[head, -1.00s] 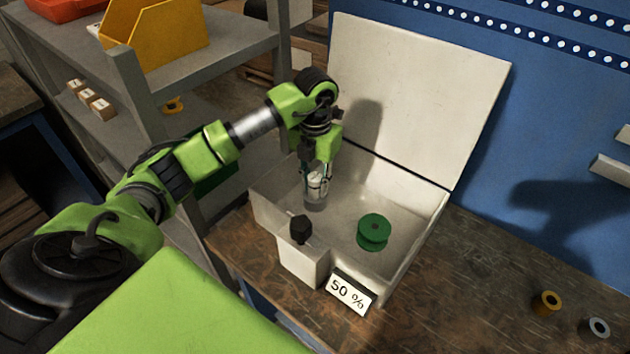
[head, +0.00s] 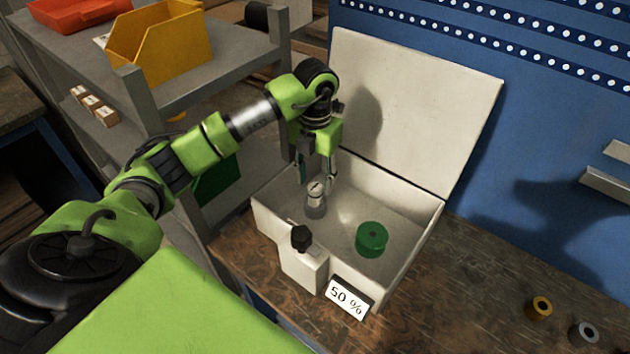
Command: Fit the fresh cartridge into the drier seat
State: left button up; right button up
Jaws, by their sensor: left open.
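The drier is a white open box (head: 395,281) on the bench, with its lid (head: 415,105) raised at the back. A small whitish-grey cylinder (head: 316,199), which looks like the cartridge, stands upright inside the box at the left. I cannot tell whether it is fully down in a seat, and the seat itself is hidden. My left gripper (head: 316,178) is open, pointing down just above the cylinder, with its fingers spread at its top. A green spool-like piece (head: 372,239) lies on the box floor to the right. My right gripper is not in view.
A black knob (head: 301,238) sits on the box's front block, beside a "50 %" label (head: 347,297). A yellow ring (head: 538,308) and a grey ring (head: 583,333) lie on the bench at right. A grey shelf with a yellow bin (head: 160,45) stands at left.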

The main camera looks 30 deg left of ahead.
pick_arm(q)
notch_tip(320, 180, up, 7)
jog(key=p, duration=0.3)
jog(key=shift+p, duration=0.4)
